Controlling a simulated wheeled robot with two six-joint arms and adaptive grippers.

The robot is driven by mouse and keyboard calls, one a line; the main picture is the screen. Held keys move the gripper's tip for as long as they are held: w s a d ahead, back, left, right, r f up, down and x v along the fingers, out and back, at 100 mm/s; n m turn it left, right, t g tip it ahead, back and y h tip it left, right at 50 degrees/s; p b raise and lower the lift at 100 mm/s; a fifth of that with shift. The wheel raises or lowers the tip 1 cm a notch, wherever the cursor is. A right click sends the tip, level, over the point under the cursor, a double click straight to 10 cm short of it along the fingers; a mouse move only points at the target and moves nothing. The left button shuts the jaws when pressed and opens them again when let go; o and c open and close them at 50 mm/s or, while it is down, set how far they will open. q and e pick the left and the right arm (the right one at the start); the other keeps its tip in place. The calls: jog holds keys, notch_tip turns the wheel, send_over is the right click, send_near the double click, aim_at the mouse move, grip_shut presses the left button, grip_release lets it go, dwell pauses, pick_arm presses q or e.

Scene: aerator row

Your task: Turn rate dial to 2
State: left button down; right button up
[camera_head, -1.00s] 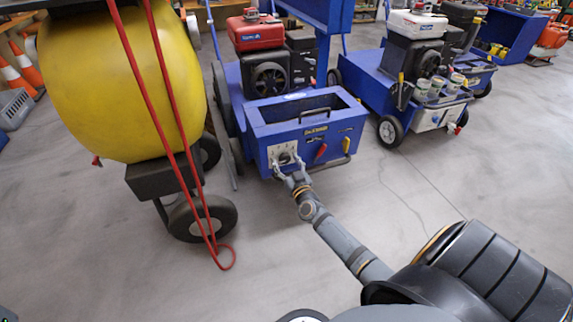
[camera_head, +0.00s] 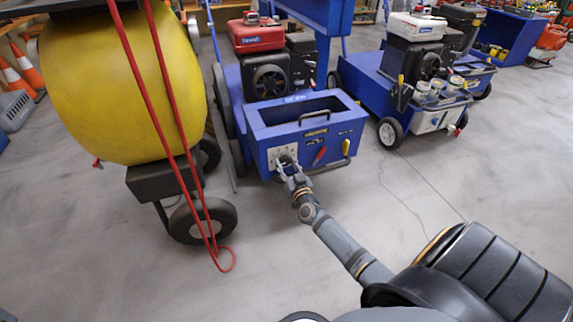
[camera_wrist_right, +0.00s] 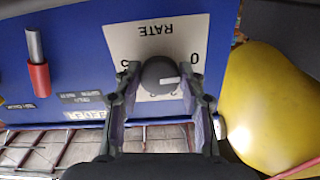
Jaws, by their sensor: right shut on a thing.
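The rate dial is a dark round knob (camera_wrist_right: 159,74) with a pale pointer mark. It sits on a white plate (camera_wrist_right: 120,38) lettered RATE, upside down in the right wrist view. A 0 shows at the right of the plate; the other figures are mostly hidden by the knob and fingers. My right gripper (camera_wrist_right: 161,72) has one finger on each side of the knob and is shut on it. In the head view the right gripper (camera_head: 286,168) reaches the plate on the front of the blue machine (camera_head: 262,150). My left gripper is not in view.
A red lever (camera_head: 320,155) and a yellow lever (camera_head: 346,146) are to the right of the dial. A yellow drum (camera_head: 115,90) on wheels with red hoses stands to the left. Another blue machine (camera_head: 368,77) stands to the right. The floor in front is clear.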

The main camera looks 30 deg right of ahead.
jog(key=m, duration=0.3)
jog(key=shift+p, duration=0.3)
jog(key=m, duration=0.7)
jog(key=shift+a+m, duration=0.1)
jog(key=shift+m, duration=2)
jog(key=o, duration=1.1)
